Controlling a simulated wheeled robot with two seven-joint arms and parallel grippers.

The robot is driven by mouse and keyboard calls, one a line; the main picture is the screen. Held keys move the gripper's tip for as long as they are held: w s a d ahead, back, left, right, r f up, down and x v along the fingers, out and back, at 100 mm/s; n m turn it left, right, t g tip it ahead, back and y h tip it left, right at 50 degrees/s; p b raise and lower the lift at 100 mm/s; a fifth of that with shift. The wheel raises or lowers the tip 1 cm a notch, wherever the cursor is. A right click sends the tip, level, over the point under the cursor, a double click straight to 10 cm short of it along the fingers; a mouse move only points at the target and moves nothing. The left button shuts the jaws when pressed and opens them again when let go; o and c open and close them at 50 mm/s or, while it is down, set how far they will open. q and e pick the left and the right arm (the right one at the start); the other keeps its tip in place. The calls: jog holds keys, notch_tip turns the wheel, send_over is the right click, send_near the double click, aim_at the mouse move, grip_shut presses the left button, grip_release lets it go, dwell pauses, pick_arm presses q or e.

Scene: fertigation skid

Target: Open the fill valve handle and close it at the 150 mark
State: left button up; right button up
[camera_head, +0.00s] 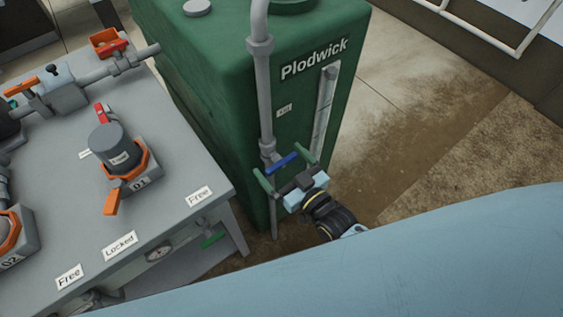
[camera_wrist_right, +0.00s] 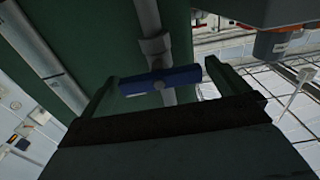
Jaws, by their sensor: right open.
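The fill valve handle (camera_head: 282,162) is a blue lever on the grey vertical pipe (camera_head: 265,100) in front of the green tank (camera_head: 210,80). My right gripper (camera_head: 286,166) is open, its two green-looking fingers on either side of the blue handle. In the right wrist view the blue handle (camera_wrist_right: 160,80) lies crosswise between the open fingertips (camera_wrist_right: 160,82); I cannot tell whether either finger touches it. The level gauge (camera_head: 325,105) is a pale vertical strip on the tank's front; its marks are too small to read. My left gripper is not in view.
A grey bench (camera_head: 170,195) stands at the left with a canister labelled 01 (camera_head: 113,150), orange clamps, and labels reading Free and Locked. Floor right of the tank is clear (camera_head: 400,120).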

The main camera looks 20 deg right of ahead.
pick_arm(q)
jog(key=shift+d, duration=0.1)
pick_arm(e)
jog(key=shift+w, duration=0.25)
jog(key=c, duration=0.9)
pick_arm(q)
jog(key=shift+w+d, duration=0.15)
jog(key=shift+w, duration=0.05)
